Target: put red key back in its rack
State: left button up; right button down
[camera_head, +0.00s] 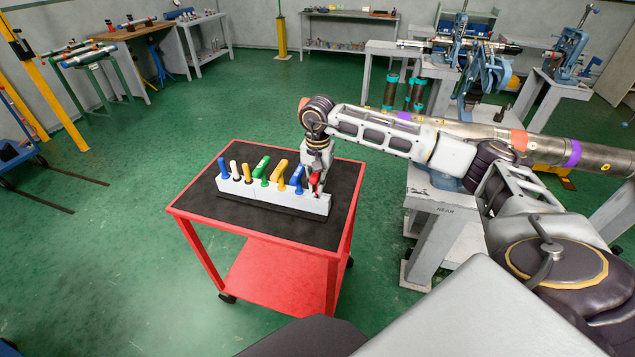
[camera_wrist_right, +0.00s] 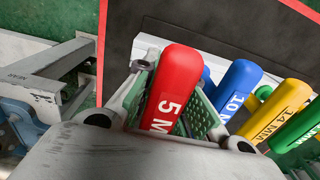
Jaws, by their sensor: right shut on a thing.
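The red key (camera_head: 314,180) is at the right end of a white rack (camera_head: 280,199) on the red cart. Its red handle, marked "5 M", fills the middle of the right wrist view (camera_wrist_right: 173,88). My right gripper (camera_head: 316,170) is shut on this handle from above, with a green-lined finger on each side of it. The key appears upright at the rack's end place; its lower end is hidden, so I cannot tell how deep it sits. My left gripper is not in view.
Beside the red key the rack holds blue (camera_wrist_right: 236,88), yellow (camera_wrist_right: 276,110) and green (camera_wrist_right: 297,128) keys, with several more further left. The blue key is close to my finger. The cart's black top (camera_head: 250,218) is clear in front. A grey vise stand (camera_head: 432,215) is to the right.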

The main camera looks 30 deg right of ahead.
jog(key=shift+f+b, duration=0.9)
jog(key=shift+f, duration=0.35)
dwell(1.7)
jog(key=shift+s+f, duration=0.1)
jog(key=shift+f, duration=0.15)
dwell(1.1)
jog(key=c, duration=1.4)
grip_release()
jog(key=shift+c, duration=0.2)
jog(key=shift+r, duration=0.2)
jog(key=shift+r, duration=3.85)
jog(key=shift+r, duration=0.15)
